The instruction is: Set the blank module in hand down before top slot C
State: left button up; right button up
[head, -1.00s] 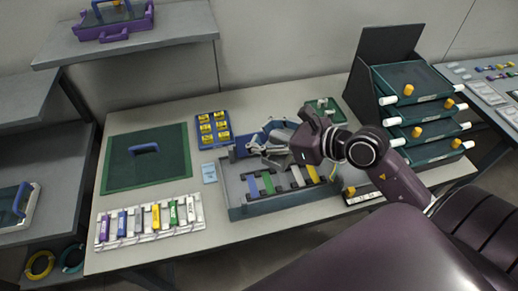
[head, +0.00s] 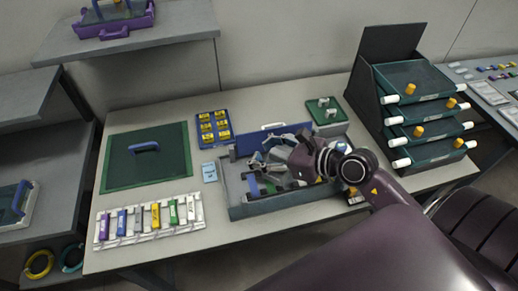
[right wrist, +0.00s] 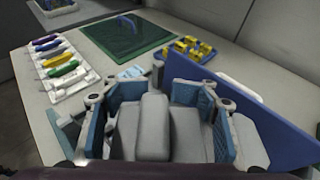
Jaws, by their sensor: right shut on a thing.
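My right gripper (head: 262,172) is low over the left part of the open grey-blue box (head: 280,207) on the table. In the right wrist view the same gripper (right wrist: 160,112) has its blue-padded fingers shut around a grey blank module (right wrist: 152,128). A second grey block (right wrist: 187,132) shows close beside it; I cannot tell whether the fingers touch it. The box's slots are largely hidden under the gripper, and no slot letter is readable. A blue upright panel (head: 272,139) with a white handle stands at the box's back. My left gripper is not in view.
A white rack (head: 150,233) of coloured modules stands front left, with a green mat (head: 120,174) behind it. A blue tray (head: 214,142) of yellow pieces lies behind the box. A green plate (head: 327,117) is back right, and a dark drawer stand (head: 384,75) is at the right.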

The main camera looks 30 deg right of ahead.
jog(key=shift+f, duration=0.4)
jog(key=o, duration=1.6)
jog(key=shift+o, duration=0.2)
jog(key=shift+r, duration=0.15)
